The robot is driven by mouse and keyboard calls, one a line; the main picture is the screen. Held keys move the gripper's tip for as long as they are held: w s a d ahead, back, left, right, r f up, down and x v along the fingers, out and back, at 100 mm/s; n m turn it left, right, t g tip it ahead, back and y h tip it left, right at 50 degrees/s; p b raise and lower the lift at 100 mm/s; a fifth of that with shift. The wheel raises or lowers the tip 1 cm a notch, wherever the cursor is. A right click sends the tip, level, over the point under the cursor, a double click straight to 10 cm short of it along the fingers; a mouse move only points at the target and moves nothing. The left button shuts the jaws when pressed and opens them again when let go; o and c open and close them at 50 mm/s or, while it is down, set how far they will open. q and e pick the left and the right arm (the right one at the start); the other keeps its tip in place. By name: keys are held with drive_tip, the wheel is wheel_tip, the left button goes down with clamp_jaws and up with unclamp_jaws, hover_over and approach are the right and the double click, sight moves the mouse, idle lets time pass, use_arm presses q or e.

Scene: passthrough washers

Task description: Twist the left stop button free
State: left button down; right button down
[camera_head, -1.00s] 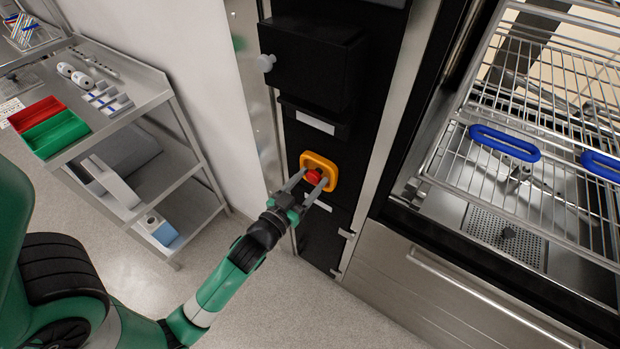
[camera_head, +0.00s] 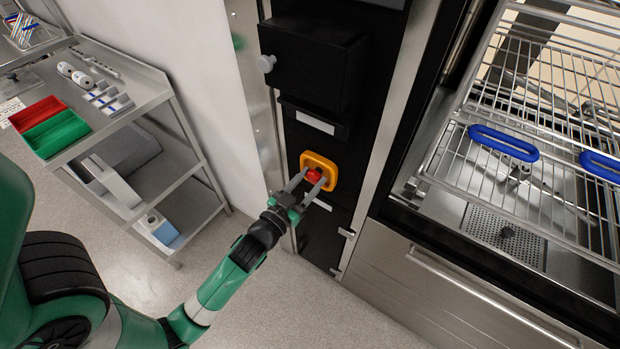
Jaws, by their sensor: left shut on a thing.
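The left stop button (camera_head: 313,176) is a red knob on a yellow-orange square surround (camera_head: 326,160), set low on the black panel between the white wall and the washer. My left gripper (camera_head: 306,182) reaches it from the lower left. Its two grey fingers lie on either side of the red knob and are shut on it. The fingers hide part of the knob and the lower left of the surround. My right gripper is not in view.
The black panel has a protruding box (camera_head: 312,65) with a pale knob (camera_head: 266,63) above the button. An open washer with a wire rack (camera_head: 560,150) and blue handles stands at right. A steel shelf cart (camera_head: 165,95) stands at left. The floor between is clear.

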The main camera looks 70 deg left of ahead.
use_arm(q)
drive_tip(key=m+p, duration=0.1)
drive_tip(key=m, duration=0.2)
drive_tip(key=shift+d+m+p, duration=0.1)
drive_tip(key=shift+m+p, duration=0.45)
drive_tip(key=shift+m, duration=0.95)
drive_tip(key=shift+f, duration=0.1)
drive_tip(key=c, duration=0.6)
unclamp_jaws()
drive_tip(key=shift+w, duration=0.1)
drive_tip(key=b+v, duration=0.4)
drive_tip(key=v, duration=0.7)
drive_tip(key=shift+s+d, duration=0.2)
